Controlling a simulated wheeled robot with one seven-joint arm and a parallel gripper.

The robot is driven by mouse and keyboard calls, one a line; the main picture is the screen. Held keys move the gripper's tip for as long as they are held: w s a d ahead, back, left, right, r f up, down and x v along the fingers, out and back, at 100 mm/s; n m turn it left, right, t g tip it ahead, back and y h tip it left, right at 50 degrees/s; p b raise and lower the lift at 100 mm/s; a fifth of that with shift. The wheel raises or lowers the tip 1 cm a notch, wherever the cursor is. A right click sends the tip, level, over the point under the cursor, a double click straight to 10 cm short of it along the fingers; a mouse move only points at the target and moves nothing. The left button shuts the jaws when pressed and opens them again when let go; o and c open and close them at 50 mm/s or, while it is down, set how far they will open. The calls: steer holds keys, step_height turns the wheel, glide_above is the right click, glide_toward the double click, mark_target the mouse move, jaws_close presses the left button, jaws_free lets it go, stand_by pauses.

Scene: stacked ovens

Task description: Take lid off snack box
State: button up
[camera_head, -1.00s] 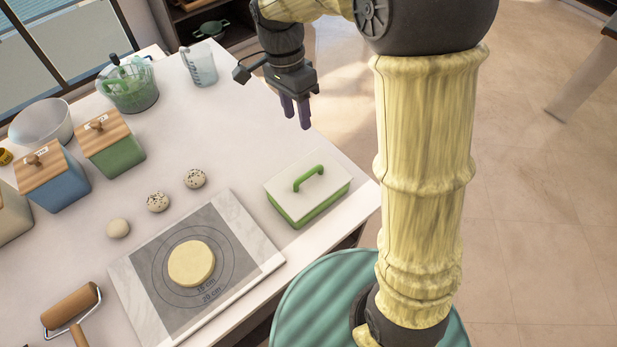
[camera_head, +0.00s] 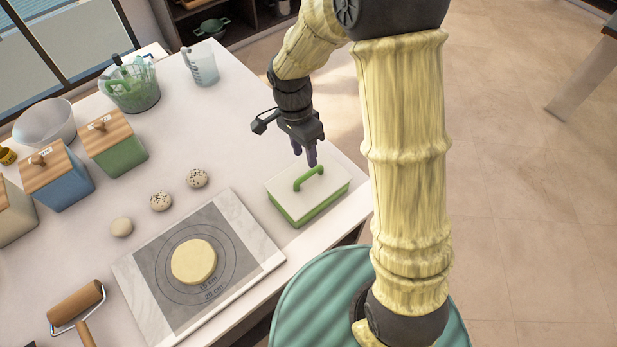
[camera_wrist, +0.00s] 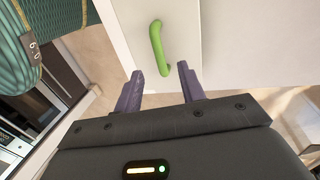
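The snack box (camera_head: 318,210) is a green box near the right edge of the white counter. Its white lid (camera_head: 292,196) with a green arched handle (camera_head: 309,177) is on it. My gripper (camera_head: 305,160) is just above the box, at the far end of the handle. In the wrist view the fingers (camera_wrist: 160,85) are open with a gap between them, and the green handle (camera_wrist: 158,48) shows just beyond that gap. Nothing is between the fingertips. The white lid also shows in the wrist view (camera_wrist: 183,30).
A marble pastry board (camera_head: 252,222) with a round of dough (camera_head: 194,262) lies left of the box. Several dough balls (camera_head: 160,201), wooden-lidded canisters (camera_head: 113,140) and a rolling pin (camera_head: 75,302) are further left. The counter behind the box is clear.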

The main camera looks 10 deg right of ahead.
mark_target(308, 173)
steer(key=shift+s+f, duration=0.15)
steer(key=shift+f, duration=0.55)
steer(key=shift+s+d+f+p, duration=0.15)
steer(key=shift+f+p, duration=0.15)
steer(key=shift+f, duration=0.55)
steer(key=shift+s+d+f+p, duration=0.15)
steer(key=shift+f+p, duration=0.2)
steer(key=shift+f, duration=0.5)
steer(key=shift+s+d+f+p, duration=0.15)
steer(key=shift+f+p, duration=0.15)
steer(key=shift+f, duration=0.55)
steer(key=shift+a, duration=0.1)
jaws_close()
